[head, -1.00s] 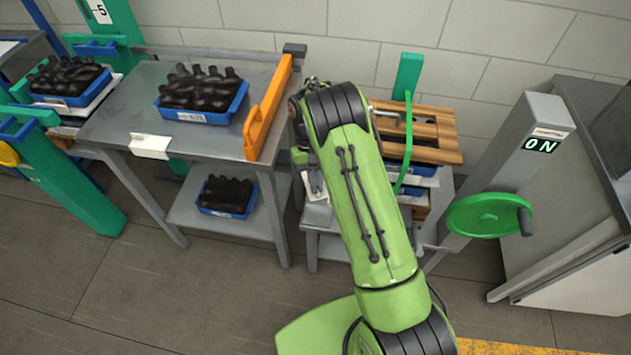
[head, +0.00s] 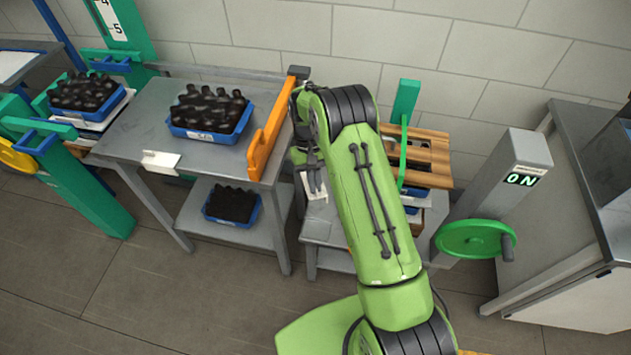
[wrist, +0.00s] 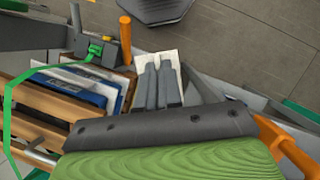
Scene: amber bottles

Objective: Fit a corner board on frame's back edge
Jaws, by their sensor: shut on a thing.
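The wooden slatted frame (head: 428,152) lies on top of a stack of blue trays on a low grey stand, right of my arm in the head view. It also shows at the left of the wrist view (wrist: 42,108). A green strap (head: 404,152) stands up around it. My gripper (wrist: 168,88) is shut on a white corner board (wrist: 144,66), seen behind and beside the dark fingers. In the head view my gripper (head: 314,180) hangs left of the stack, apart from it. My green arm hides part of the stack, including some of its edges.
A grey bench (head: 130,128) at left bears a blue tray of dark bottles (head: 210,112), with an orange bar (head: 268,135) along its right side. A green handwheel (head: 474,239) on a grey post stands right of the stack. The floor in front is clear.

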